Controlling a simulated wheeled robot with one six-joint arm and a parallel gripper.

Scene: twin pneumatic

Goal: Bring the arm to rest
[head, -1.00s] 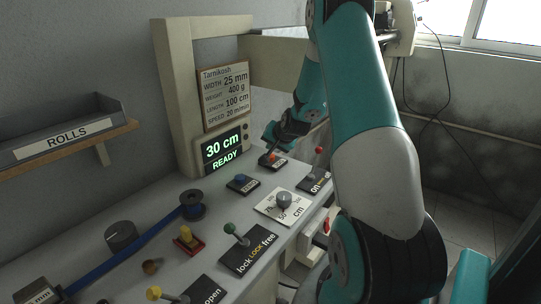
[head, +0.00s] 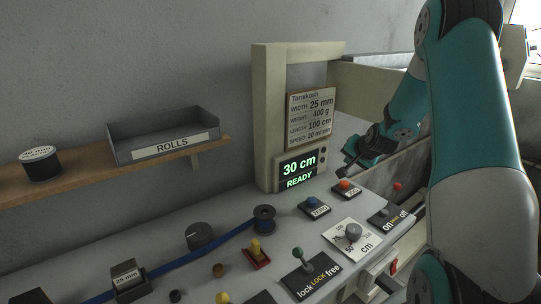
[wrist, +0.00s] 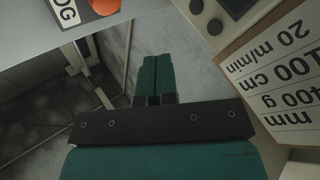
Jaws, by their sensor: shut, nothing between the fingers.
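My gripper (head: 348,161) is in the head view, above the back part of the grey machine top (head: 205,250), in front of the machine's frame. In the wrist view my gripper (wrist: 158,62) shows its two teal fingers side by side and touching, with nothing between them. In the head view it hangs just above and behind an orange button (head: 345,184), apart from it. The orange button also shows at the top of the wrist view (wrist: 106,6). My teal arm comes down from the upper right.
The display (head: 300,169) reads 30 cm and READY, below a spec board (head: 311,118). A blue button (head: 313,201), a grey knob (head: 353,231), a red-tipped switch (head: 397,187) and a green lever (head: 298,252) stand on the top. A shelf (head: 80,174) holds a ROLLS tray (head: 165,135).

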